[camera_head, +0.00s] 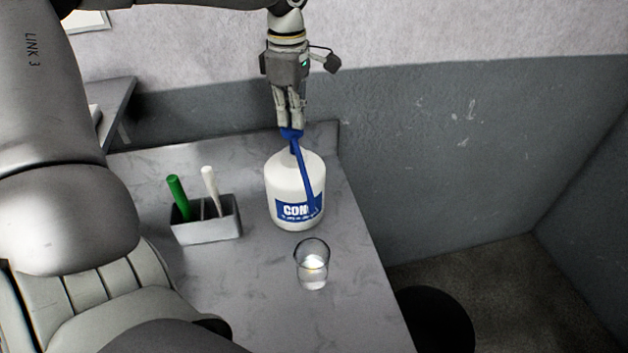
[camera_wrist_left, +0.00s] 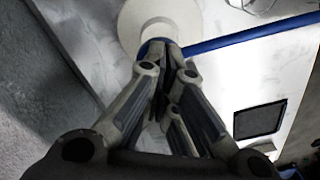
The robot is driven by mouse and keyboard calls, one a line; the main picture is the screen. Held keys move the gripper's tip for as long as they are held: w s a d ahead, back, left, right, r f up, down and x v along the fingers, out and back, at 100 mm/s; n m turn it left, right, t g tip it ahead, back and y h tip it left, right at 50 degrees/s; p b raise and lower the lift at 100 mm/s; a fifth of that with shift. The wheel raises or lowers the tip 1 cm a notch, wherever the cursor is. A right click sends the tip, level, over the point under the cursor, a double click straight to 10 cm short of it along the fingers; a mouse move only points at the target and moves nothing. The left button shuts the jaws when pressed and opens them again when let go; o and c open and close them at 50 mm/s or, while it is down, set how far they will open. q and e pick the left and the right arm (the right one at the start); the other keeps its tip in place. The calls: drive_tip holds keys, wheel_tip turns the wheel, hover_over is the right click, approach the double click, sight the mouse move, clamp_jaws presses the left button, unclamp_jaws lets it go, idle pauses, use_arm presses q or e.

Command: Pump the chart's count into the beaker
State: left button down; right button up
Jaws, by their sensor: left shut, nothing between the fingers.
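A white jug (camera_head: 284,185) with a blue label stands on the grey table. Its blue pump head (camera_head: 291,134) is on top, and a long blue spout (camera_head: 304,176) slopes down its front toward the beaker. A clear beaker (camera_head: 313,266) stands in front of the jug, with a little clear content low in it. My left gripper (camera_head: 291,124) is shut, pointing down with its fingertips right at the pump head; I cannot tell whether they touch. In the left wrist view the jug (camera_wrist_left: 190,17) and spout (camera_wrist_left: 262,33) show beyond the closed fingers (camera_wrist_left: 160,75). My right gripper is out of view.
A grey holder (camera_head: 207,226) with a green stick (camera_head: 179,197) and a white stick (camera_head: 210,192) stands left of the jug. The table's right edge is close to the beaker. A dark round object (camera_head: 437,318) is beyond that edge. A pale framed sheet (camera_head: 88,21) is partly visible, unreadable.

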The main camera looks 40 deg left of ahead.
use_arm(q)
drive_tip(key=shift+f+b, duration=1.05)
drive_tip(key=shift+f, duration=0.35)
drive_tip(key=shift+r, duration=0.15)
drive_tip(key=shift+r+p, duration=1.65)
drive_tip(key=shift+r, duration=0.85)
drive_tip(key=shift+f, duration=0.2)
